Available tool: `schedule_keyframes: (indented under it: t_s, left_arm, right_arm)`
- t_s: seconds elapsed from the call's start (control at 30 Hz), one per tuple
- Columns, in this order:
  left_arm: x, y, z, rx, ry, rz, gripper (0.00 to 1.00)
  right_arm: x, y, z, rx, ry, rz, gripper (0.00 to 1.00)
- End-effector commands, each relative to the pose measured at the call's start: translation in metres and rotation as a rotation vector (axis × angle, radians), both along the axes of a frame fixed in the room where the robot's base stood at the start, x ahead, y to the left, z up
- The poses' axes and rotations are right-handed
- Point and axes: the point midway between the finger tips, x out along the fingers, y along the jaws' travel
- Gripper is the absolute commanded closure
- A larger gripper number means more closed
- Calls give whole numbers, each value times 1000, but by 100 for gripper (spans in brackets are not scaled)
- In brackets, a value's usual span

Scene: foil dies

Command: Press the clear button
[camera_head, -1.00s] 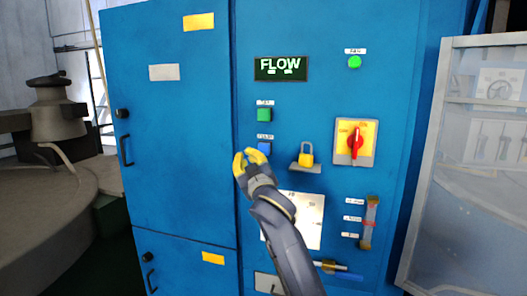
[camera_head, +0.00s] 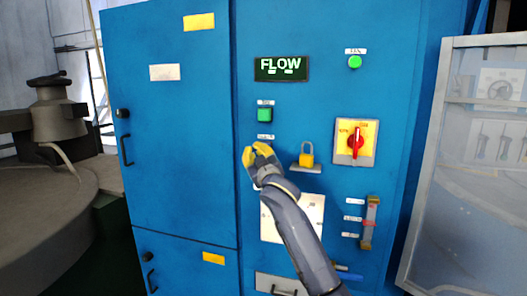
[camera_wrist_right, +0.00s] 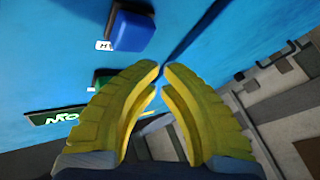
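A blue push button (camera_wrist_right: 132,30) with a white label beside it stands out from the cabinet front in the right wrist view. I cannot read its label fully. In the head view the button is hidden behind my right gripper (camera_head: 257,155), just under a small label (camera_head: 265,137). A green push button (camera_head: 264,115) sits above it. My right gripper's yellow fingers (camera_wrist_right: 162,68) are together with nothing held, only a thin gap showing between the tips. The tips are beside the blue button in the wrist view and look apart from it. My left gripper is not in view.
The blue cabinet (camera_head: 180,120) carries a FLOW display (camera_head: 281,68), a round green lamp or button (camera_head: 355,62), a yellow padlock (camera_head: 306,155) and a red rotary switch (camera_head: 355,142). A glass-fronted panel (camera_head: 465,170) stands at the right.

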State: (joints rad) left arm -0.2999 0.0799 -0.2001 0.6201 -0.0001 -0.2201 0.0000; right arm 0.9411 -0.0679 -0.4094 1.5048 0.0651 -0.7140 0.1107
Motion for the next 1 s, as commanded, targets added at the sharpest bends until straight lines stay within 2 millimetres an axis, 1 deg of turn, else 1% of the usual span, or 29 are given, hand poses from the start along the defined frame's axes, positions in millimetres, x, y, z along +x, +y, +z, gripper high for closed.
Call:
schedule_keyframes:
  t_s: [0.2, 0.63, 0.67, 0.7, 1.0]
  left_arm:
    - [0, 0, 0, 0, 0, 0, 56]
    - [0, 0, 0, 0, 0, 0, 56]
    - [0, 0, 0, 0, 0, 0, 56]
    - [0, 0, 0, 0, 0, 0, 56]
    - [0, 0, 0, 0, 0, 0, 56]
  right_arm:
    - [11, -4, 0, 0, 0, 0, 100]
    - [13, -5, 0, 1, -1, 1, 100]
    - [13, -5, 0, 0, -1, 0, 95]
    - [13, -4, 0, 0, -1, 0, 100]
    - [13, -4, 1, 0, -1, 0, 100]
